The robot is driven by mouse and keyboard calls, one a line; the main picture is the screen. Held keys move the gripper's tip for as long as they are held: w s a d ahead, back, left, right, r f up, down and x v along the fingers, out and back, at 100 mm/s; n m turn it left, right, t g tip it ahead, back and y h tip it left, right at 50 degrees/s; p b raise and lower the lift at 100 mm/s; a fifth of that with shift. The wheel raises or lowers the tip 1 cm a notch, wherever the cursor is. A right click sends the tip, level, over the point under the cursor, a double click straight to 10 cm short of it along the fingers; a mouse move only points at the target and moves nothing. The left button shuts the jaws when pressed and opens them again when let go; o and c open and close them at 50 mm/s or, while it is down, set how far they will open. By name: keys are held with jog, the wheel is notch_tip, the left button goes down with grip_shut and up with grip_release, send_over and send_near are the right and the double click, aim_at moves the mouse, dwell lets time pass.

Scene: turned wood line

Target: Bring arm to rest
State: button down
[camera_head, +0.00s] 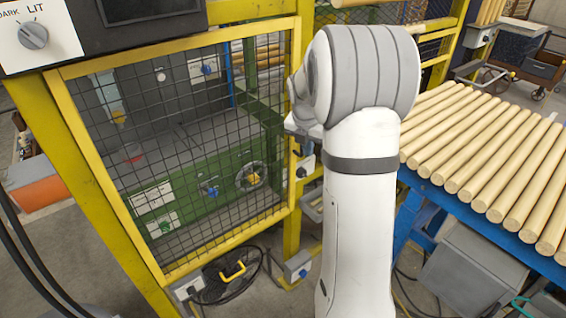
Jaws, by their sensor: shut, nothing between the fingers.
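My arm (362,200) stands upright in the middle of the view. Its white lower link has a dark band, and it bends at a large grey-ribbed joint (372,75) at the top. A further part of the arm shows at the left edge of this joint and is mostly hidden behind it. My gripper cannot be made out. Nothing is seen held.
A yellow-framed mesh guard (292,150) is close on the left, with a green machine (215,165) behind it. A control panel with a knob (33,36) is at upper left. Wooden rods (480,150) lie on a blue rack (470,212) close on the right.

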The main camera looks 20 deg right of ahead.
jog(key=shift+s+r, duration=0.3)
jog(key=shift+r, duration=0.6)
jog(key=shift+s+r, duration=0.3)
jog(key=shift+r, duration=0.6)
